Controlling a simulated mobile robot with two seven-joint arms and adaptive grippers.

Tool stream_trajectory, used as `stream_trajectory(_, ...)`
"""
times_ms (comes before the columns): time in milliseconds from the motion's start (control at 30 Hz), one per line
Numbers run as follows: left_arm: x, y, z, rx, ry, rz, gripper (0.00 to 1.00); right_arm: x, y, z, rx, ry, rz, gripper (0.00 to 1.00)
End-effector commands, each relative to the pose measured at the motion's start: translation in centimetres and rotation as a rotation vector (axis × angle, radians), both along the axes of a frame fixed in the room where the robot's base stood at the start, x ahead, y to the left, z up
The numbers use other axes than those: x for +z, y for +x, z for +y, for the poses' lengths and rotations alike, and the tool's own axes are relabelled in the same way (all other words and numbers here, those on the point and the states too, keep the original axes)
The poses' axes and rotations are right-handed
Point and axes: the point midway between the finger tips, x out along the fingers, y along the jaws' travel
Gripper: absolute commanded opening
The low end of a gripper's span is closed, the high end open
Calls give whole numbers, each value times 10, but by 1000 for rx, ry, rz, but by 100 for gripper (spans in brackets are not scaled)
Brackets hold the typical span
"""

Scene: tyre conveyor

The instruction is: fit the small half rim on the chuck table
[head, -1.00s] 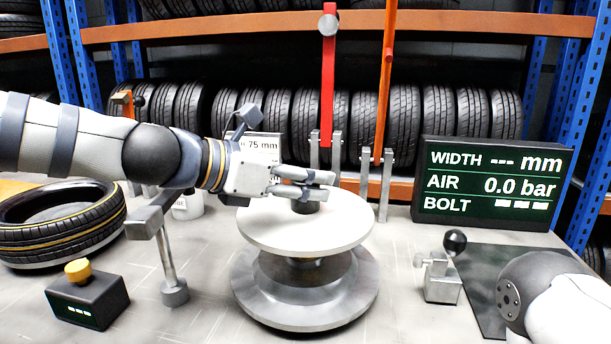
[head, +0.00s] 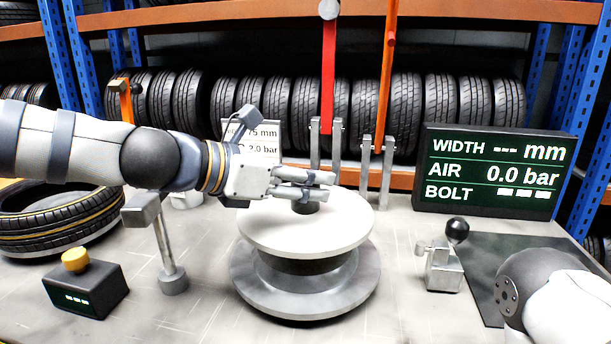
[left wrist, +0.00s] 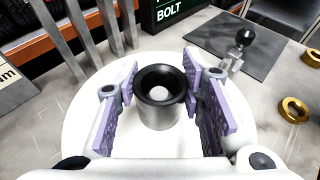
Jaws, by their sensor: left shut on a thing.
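The small half rim is a pale round disc (head: 335,230) with a short dark-topped hub at its centre. It is level above the grey stepped chuck table (head: 350,295). My left gripper (head: 318,190) is shut on the hub from the left. In the left wrist view, the hub (left wrist: 160,98) stands between the two purple-padded fingers (left wrist: 163,100), with the pale disc (left wrist: 85,125) around it. The disc hides the top of the chuck table, so I cannot tell whether they touch. My right gripper is out of view.
A tyre (head: 60,215) lies at the left. A black box with a yellow knob (head: 75,260) and a metal post (head: 170,260) stand left of the chuck table. A ball-topped lever (head: 445,258) stands right. A display (head: 495,170) and upright brackets (head: 375,170) are behind.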

Motion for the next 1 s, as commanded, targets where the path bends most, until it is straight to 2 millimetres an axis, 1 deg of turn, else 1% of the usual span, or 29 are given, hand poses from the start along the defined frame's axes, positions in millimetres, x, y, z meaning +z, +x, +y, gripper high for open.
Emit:
stream_trajectory(167, -1, 0, 0, 1, -3, -4, 0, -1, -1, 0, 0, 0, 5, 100)
stream_trajectory(567, -12, 0, 0, -1, -1, 0, 0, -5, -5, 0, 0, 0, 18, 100)
stream_trajectory(600, -12, 0, 0, -1, 0, 0, 42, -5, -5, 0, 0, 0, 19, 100)
stream_trajectory(667, -13, 0, 0, -1, 0, 2, 56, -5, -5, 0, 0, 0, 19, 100)
stream_trajectory(700, -14, 0, 0, 0, 0, 2, 59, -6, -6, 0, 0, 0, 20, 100)
stream_trajectory(1000, -17, 0, 2, 1, 3, 8, 59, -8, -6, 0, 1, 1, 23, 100)
